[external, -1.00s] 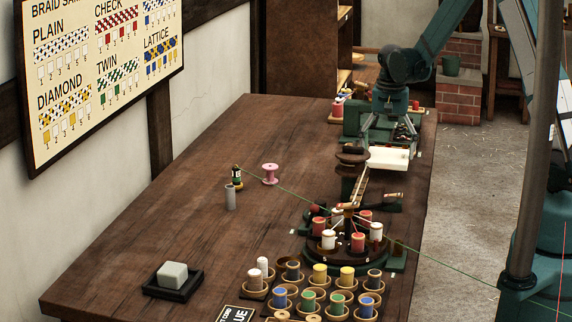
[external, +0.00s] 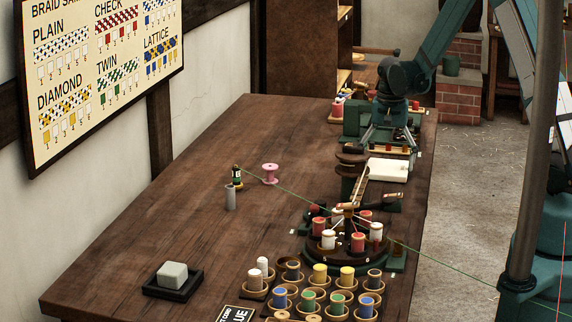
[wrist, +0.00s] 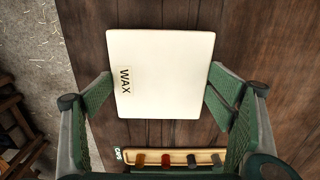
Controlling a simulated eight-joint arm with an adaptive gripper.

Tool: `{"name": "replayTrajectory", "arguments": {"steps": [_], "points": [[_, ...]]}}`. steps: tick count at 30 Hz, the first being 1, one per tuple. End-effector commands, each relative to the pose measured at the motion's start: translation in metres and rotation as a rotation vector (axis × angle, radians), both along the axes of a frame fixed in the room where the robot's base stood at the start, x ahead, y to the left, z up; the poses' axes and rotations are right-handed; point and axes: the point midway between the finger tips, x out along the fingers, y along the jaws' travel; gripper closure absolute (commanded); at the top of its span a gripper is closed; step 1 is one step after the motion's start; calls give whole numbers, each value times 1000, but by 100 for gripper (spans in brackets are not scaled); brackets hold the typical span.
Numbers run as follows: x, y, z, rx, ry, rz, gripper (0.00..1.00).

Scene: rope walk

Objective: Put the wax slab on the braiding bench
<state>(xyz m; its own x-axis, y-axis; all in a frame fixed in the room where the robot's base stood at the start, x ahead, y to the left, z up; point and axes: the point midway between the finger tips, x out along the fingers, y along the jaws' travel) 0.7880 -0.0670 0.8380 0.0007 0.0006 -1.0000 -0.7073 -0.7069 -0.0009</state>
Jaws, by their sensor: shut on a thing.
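The wax slab is a flat white block marked WAX (wrist: 160,75); it fills the upper middle of the wrist view. In the external view the wax slab (external: 388,170) is at the far right side of the dark wooden braiding bench (external: 200,160). My gripper (wrist: 160,75) is shut on the slab, with one green finger pad at its left edge and one at its right. The external view shows my gripper (external: 388,150) pointing down over the bench's right side. Whether the slab's underside touches the bench is hard to tell.
A narrow wooden tray labelled CAPS (wrist: 175,158) lies close beside the slab. The round braiding stand with red and white bobbins (external: 345,245) is nearer the camera. A pink spool (external: 270,173) and a grey cylinder (external: 230,197) stand left. The bench's left middle is clear.

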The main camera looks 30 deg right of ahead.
Motion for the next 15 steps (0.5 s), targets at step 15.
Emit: {"name": "replayTrajectory", "arguments": {"steps": [15], "points": [[0, 0, -3, 0, 0, 0, 4]]}}
